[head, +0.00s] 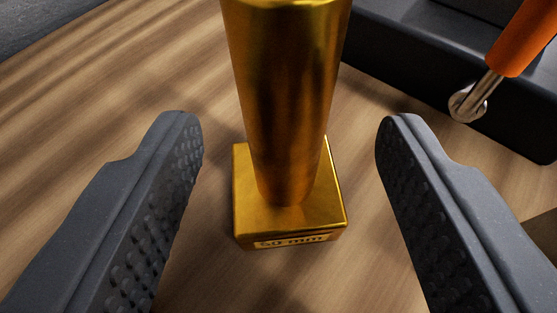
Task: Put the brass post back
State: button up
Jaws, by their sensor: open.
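The brass post (285,110) stands upright on a wooden surface in the middle of the head view. It has a round shaft on a square base with a "50 mm" label on its near face. Its top runs up to the frame's upper edge. My gripper (290,135) is open, with one dark grey, studded finger to the left of the post and one to the right. Clear gaps show between both fingers and the post, and nothing is held.
A black block or tray (440,50) lies at the upper right. A tool with an orange handle (523,38) and a metal end leans against it. A grey surface (40,22) shows at the upper left. The wooden surface (90,80) left of the post is clear.

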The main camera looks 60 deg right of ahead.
jog(key=shift+v, duration=0.8)
jog(key=w+a+r+n+t+y, duration=0.1)
jog(key=w+a+r+t, duration=0.25)
jog(key=r, duration=0.45)
jog(key=w+a+r+n+t+y, duration=0.1)
jog(key=w+a+r+t+y, duration=0.15)
jog(key=w+a+r, duration=0.4)
jog(key=s+a+r+n+t+y, duration=0.1)
jog(key=a+r+n+t+y, duration=0.15)
jog(key=a+r, duration=0.45)
jog(key=s+a+r+n+t+y, duration=0.1)
jog(key=a+r+n+t+y, duration=0.15)
jog(key=r, duration=0.95)
jog(key=s+a+r+n+y, duration=0.5)
jog(key=s+a+r, duration=0.4)
jog(key=a+r, duration=0.15)
jog(key=s+a+r, duration=0.1)
jog(key=s, duration=0.4)
jog(key=s+a+r+n+g, duration=0.1)
jog(key=s+a+r, duration=0.1)
jog(key=s, duration=0.4)
jog(key=shift+a+h, duration=0.25)
jog(key=shift+h, duration=0.1)
